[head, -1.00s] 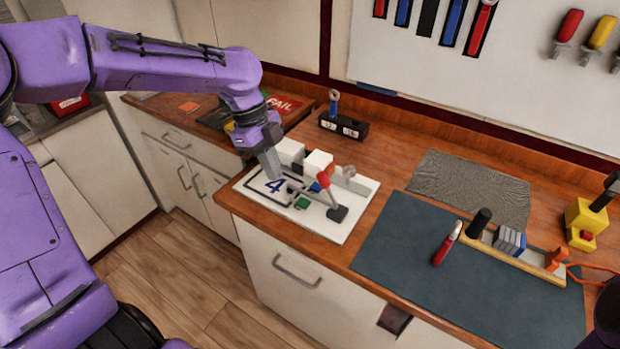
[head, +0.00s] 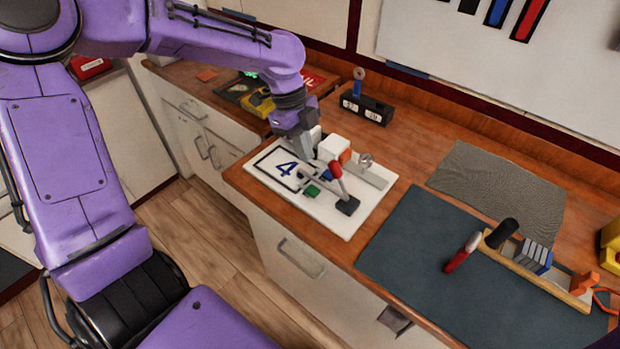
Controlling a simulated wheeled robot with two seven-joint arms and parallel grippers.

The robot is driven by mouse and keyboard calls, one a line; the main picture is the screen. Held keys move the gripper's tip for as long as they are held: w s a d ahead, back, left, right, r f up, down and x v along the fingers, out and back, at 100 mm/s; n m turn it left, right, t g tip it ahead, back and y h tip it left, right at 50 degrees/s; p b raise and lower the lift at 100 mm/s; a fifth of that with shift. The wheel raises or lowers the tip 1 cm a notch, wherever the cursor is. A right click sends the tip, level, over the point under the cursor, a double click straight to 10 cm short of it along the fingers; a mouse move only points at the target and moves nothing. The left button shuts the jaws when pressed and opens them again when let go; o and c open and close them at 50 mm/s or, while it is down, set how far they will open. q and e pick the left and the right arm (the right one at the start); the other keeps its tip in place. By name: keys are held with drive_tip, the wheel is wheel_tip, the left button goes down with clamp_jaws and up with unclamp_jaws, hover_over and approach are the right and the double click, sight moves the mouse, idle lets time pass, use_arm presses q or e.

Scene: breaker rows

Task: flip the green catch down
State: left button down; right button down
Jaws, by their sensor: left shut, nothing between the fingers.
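The green catch (head: 311,190) is a small green block on the white board (head: 345,222), by the printed blue 4. It is too small to tell if it is up or down. Next to it a lever with a red knob (head: 335,169) and a dark block (head: 347,206) stand on the same board. My left gripper (head: 308,157) points down over the back of the board, behind the catch and apart from it in the picture. Its fingers are shut and empty; their tips are partly lost against the white blocks. My right gripper is out of view.
White blocks (head: 334,148) and a grey bar stand along the board's back. A black box with dials (head: 366,107) is behind.

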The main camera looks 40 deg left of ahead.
sight(306, 190)
use_arm(q)
drive_tip(key=x, duration=0.6)
drive_tip(key=a+p+x, duration=0.1)
drive_tip(key=x, duration=0.2)
drive_tip(key=shift+f, duration=0.3)
drive_tip(key=shift+a+f, duration=0.9)
wheel_tip(306, 190, up, 5)
drive_tip(key=p, duration=0.6)
drive_tip(key=shift+w+r, duration=0.1)
drive_tip(key=shift+w+a+r+b, duration=0.1)
drive_tip(key=shift+a+r+b, duration=0.15)
drive_tip(key=shift+b, duration=0.55)
drive_tip(key=b+v, duration=0.1)
drive_tip(key=v, duration=0.7)
drive_tip(key=shift+r, duration=0.3)
